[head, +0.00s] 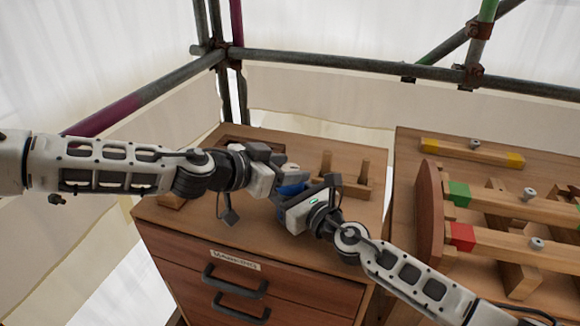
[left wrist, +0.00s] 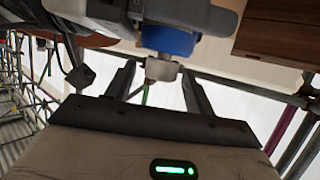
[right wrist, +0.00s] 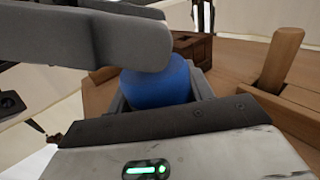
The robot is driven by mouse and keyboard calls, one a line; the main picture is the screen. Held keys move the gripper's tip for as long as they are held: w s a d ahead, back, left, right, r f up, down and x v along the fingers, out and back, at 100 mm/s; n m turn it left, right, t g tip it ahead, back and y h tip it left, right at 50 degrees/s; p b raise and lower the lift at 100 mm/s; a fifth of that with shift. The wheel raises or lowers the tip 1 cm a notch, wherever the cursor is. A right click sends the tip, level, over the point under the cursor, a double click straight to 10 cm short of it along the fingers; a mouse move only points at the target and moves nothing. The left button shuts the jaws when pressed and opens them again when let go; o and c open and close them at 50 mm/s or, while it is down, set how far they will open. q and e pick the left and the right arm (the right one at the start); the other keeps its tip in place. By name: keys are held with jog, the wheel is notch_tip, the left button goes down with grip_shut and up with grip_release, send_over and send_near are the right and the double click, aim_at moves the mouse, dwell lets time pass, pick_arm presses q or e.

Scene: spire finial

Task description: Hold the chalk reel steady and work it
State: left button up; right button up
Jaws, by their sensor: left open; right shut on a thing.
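The blue chalk reel (head: 292,188) is held above the wooden cabinet top, partly hidden by both grippers. My right gripper (head: 286,197) is shut on it. In the right wrist view the reel (right wrist: 158,85) shows as a rounded blue body between the jaws. My left gripper (head: 275,170) is open beside the reel. In the left wrist view the blue reel (left wrist: 168,40) has a pale grey knob (left wrist: 162,70) on its end. That knob appears between the spread left fingers; I cannot tell whether they touch it.
The cabinet (head: 180,228) has two dark drawer handles and a label. A wooden rack with upright pegs (head: 345,185) stands behind the grippers. To the right, a second bench (head: 408,150) carries wooden beams with red, green and yellow marks. Scaffold tubes (head: 350,63) run behind.

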pick_arm(q)
jog(key=shift+w+d+f, duration=0.25)
jog(key=shift+w+d, duration=0.05)
jog(key=shift+d, duration=0.15)
jog(key=c, duration=1)
jog(key=shift+m+g, duration=0.3)
jog(key=shift+g, duration=0.1)
